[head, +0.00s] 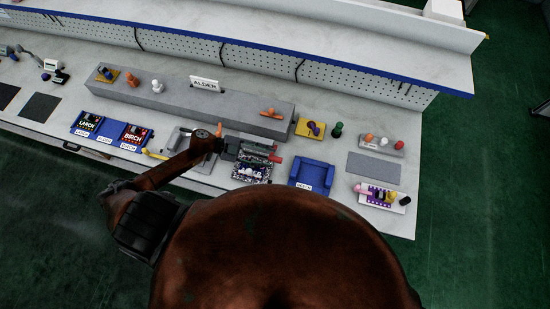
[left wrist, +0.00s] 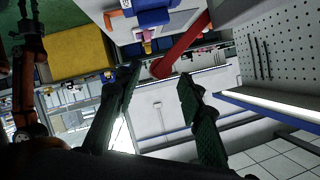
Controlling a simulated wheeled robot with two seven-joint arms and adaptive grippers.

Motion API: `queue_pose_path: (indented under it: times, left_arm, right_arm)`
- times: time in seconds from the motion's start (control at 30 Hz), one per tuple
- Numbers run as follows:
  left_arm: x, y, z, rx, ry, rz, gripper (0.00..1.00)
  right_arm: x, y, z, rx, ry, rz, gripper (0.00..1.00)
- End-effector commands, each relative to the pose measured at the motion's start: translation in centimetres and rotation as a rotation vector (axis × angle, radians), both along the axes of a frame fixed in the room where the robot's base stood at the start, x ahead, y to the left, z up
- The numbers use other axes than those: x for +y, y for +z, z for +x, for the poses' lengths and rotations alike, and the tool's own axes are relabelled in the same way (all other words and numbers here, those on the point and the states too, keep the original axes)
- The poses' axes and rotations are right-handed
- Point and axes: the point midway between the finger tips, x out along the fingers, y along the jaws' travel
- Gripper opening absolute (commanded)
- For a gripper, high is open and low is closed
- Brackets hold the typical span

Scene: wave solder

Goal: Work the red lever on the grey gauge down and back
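My left gripper (head: 266,152) reaches in from the left over the bench, above a patterned circuit-board area. In the left wrist view its two dark fingers (left wrist: 158,86) are spread with a gap between them. A red lever (left wrist: 182,47) slants across the upper middle of that view, its rounded end by the gap, and I see no clear grip on it. In the head view a small red part (head: 273,161), likely the lever, shows beside the fingertips. The grey gauge's body is not clearly made out behind my gripper and arm. My right gripper is not in view.
A blue tray (head: 314,173) lies just right of the left gripper. A long grey block (head: 190,100) with an ALDER sign stands behind it. Blue LARCH and BIRCH holders (head: 111,130) are to the left. A grey mat (head: 374,163) lies at right.

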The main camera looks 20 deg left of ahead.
Motion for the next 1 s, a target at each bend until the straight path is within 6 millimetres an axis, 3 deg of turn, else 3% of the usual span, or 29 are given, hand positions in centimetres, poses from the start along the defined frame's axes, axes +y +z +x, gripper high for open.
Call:
queue_pose_path:
  times: [0.2, 0.4, 1.0]
  left_arm:
    - [4.0, 1.5, -1.4, 0.001, 0.0, 0.002, 0.36]
    - [6.0, 2.3, -2.0, 0.0, 0.0, 0.0, 0.36]
    - [6.4, 2.5, -2.1, -0.001, 0.0, -0.001, 0.36]
  right_arm:
    - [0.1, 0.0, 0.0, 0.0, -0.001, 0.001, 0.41]
    - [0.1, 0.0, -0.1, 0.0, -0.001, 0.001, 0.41]
    - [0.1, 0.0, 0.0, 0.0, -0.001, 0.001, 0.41]
